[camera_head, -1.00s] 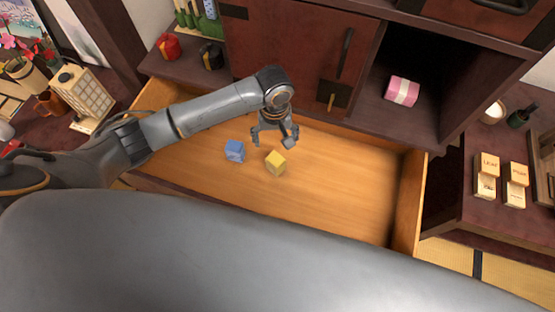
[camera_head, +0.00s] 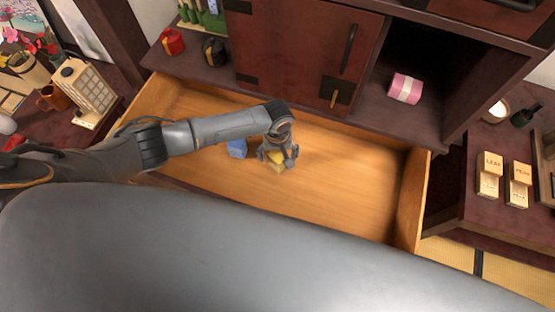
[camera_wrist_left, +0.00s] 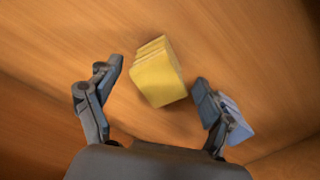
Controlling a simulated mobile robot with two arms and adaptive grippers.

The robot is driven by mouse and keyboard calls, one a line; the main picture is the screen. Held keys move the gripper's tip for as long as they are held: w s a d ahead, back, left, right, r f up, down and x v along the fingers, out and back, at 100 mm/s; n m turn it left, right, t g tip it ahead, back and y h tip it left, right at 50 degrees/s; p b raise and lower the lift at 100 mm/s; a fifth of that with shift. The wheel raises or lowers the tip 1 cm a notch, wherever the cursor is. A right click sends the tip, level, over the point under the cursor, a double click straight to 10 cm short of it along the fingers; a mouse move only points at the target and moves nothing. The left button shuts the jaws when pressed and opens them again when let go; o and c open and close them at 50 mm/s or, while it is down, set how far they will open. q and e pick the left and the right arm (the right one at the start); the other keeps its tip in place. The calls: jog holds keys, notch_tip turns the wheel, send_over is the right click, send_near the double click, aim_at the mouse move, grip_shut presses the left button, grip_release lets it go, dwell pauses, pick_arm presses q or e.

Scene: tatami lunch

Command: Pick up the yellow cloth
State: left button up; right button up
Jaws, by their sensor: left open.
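The yellow cloth (camera_head: 277,166) is a small folded block in the open wooden drawer. My left gripper (camera_head: 277,157) is over it and hides part of it in the head view. In the left wrist view the yellow cloth (camera_wrist_left: 159,78) lies ahead of and between the two spread fingers of my left gripper (camera_wrist_left: 158,84). The gripper is open and empty. My right gripper is not in view.
A blue folded cloth (camera_head: 237,148) lies in the drawer left of the yellow one; it also shows behind the right finger in the wrist view (camera_wrist_left: 238,125). The drawer's right part (camera_head: 350,185) is bare. A pink bundle (camera_head: 404,88) sits in the cabinet's open compartment.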

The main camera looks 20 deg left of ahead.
aim_at(278, 155)
pick_arm(q)
jog(key=c, duration=1.2)
jog(key=shift+r, duration=0.15)
jog(key=shift+c, duration=0.2)
jog(key=shift+r, duration=0.25)
notch_tip(278, 155, up, 3)
jog(key=shift+f, duration=0.2)
jog(key=s+d+r, duration=0.6)
jog(key=s+r, duration=0.3)
jog(key=s, duration=0.3)
jog(key=shift+s+d+r, duration=0.15)
jog(key=shift+d+r, duration=0.2)
jog(key=shift+d, duration=0.05)
